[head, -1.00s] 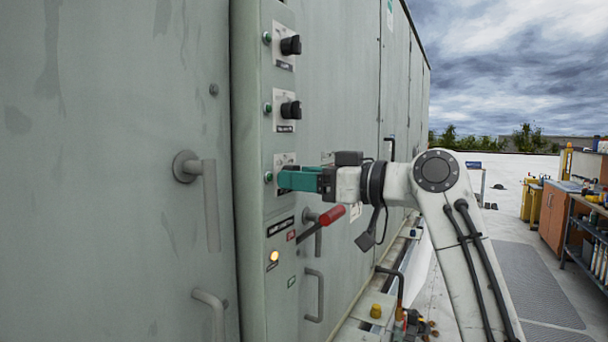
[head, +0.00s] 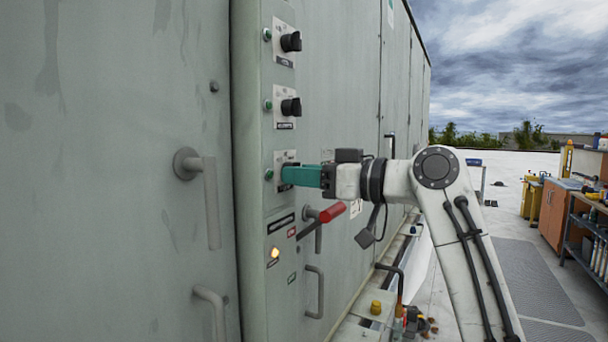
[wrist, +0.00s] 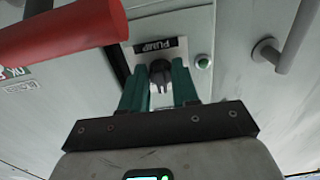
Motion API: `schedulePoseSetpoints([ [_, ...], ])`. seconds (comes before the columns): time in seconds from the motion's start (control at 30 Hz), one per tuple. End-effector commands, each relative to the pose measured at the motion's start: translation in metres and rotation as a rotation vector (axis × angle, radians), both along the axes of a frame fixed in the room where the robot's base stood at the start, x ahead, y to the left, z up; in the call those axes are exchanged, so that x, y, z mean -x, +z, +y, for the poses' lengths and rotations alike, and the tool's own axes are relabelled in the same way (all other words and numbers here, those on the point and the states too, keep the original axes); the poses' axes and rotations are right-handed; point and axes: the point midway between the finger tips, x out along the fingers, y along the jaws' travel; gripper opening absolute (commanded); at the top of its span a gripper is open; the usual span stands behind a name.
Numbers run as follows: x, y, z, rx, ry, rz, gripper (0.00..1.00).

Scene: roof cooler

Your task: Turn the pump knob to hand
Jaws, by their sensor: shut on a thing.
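The pump knob (wrist: 160,72) is a dark knob on the panel, under a "PUMP" label (wrist: 155,47) that appears upside down in the wrist view. My gripper (wrist: 160,66) has one green finger on each side of the knob and is shut on it. In the head view my gripper (head: 284,175) reaches from the right to the lowest of the three knob plates. The fingers hide the knob there, and the position its pointer marks cannot be read.
Two more black knobs (head: 290,42) (head: 290,107) sit above on the panel. A red-handled lever (head: 331,213) sticks out just below my gripper and looms close in the wrist view (wrist: 65,35). A lit amber lamp (head: 275,253) is lower. Door handles (head: 211,205) stand out at left.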

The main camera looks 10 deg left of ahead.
Motion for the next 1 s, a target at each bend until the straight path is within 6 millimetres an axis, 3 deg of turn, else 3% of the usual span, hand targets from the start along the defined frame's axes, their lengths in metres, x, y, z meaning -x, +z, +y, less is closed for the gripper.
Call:
schedulePoseSetpoints([
  [0.27,0.0001,0.0033,-0.0002,-0.04,-0.001,0.107,0.0],
  [1.0,0.002,0.0048,0.0004,-0.239,-0.002,0.654,0.0],
])
